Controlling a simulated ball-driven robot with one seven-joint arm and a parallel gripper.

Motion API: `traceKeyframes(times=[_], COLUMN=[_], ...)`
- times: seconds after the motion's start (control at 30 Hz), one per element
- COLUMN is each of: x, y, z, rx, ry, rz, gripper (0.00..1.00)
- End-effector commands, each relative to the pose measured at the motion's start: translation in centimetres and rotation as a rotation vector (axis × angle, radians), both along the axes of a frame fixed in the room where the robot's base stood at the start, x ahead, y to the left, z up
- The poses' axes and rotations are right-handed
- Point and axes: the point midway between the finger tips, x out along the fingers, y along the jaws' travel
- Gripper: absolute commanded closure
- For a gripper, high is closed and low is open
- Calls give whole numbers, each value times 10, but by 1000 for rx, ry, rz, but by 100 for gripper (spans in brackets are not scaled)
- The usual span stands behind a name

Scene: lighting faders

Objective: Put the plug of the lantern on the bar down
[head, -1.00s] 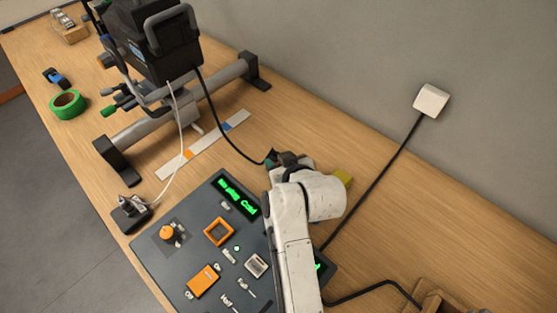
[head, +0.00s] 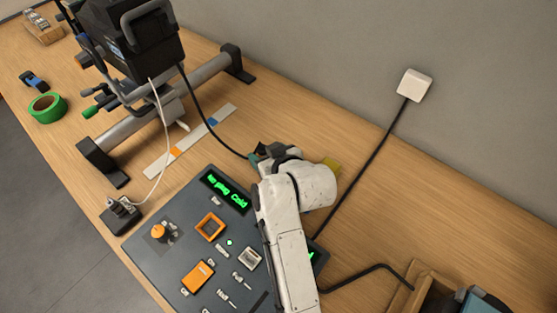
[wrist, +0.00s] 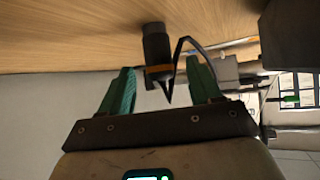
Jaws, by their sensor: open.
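The black lantern (head: 130,40) hangs on the grey bar (head: 207,76) at the upper left of the head view. A dark cable (head: 200,108) runs from it down to my gripper (head: 257,157). In the wrist view my gripper (wrist: 160,70) is open, its teal fingers apart. The plug (wrist: 157,44), a black cylinder with an orange band, shows between and just beyond the fingertips, with its cable looping to the right. It appears against the wooden table top; whether it touches the wood I cannot tell. In the head view my arm hides the plug.
The dark control panel (head: 176,257) with an orange knob and a green display reading "No plug Cold" lies left of my arm. A white wall box (head: 414,85) has a black cable. A wooden crate (head: 428,277) stands lower right. Green tape (head: 47,108) lies far left.

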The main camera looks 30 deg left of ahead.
Motion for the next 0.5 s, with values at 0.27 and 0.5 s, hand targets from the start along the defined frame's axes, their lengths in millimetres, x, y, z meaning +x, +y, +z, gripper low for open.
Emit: traceKeyframes(times=[0.27, 0.5], x=[-17, -34], y=[-36, -67], z=[25, 49], rx=[2, 1], ry=[-1, 0], rz=[-2, -1], gripper=[37, 37])
